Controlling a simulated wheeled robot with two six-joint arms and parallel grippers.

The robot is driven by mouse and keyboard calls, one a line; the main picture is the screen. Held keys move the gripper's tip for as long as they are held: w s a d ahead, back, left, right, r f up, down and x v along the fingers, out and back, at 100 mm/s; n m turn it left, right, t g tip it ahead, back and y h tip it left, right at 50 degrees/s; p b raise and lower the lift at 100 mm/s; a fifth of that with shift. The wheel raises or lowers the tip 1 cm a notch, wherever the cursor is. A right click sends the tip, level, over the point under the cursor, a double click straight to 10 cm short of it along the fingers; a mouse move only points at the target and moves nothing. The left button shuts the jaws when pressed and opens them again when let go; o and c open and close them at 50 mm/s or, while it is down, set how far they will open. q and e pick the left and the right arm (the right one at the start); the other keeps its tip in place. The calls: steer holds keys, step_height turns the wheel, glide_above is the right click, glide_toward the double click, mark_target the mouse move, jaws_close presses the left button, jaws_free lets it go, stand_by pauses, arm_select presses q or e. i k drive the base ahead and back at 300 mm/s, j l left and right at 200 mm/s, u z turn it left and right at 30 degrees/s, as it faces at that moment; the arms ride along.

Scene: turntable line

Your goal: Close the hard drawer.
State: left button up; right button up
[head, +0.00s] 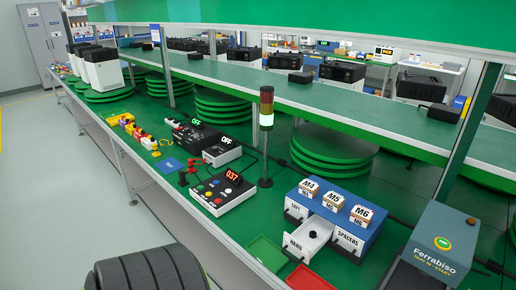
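The hard drawer (296,251) is white, with a dark handle and the label HARD on its front. It stands pulled out toward the front from a blue cabinet (358,238), and a small dark round thing (312,234) shows inside it. The drawer labelled SPACERS (347,241) is beside it on the right and looks shut. A further labelled drawer front (294,209) is on the left and also looks shut. Neither of my grippers shows in the head view.
Boxes marked M4 (308,188), M5 (333,200) and M6 (361,213) sit on the cabinet. A green tray (266,253) and a red tray (309,279) lie in front. A grey Ferrabiso box (436,246) stands right, a button panel (222,192) and lamp post (265,150) left.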

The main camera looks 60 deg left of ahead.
mark_target(299, 243)
steer(key=u, duration=1.45)
steer(key=l+z, duration=0.15)
steer(key=z, duration=0.2)
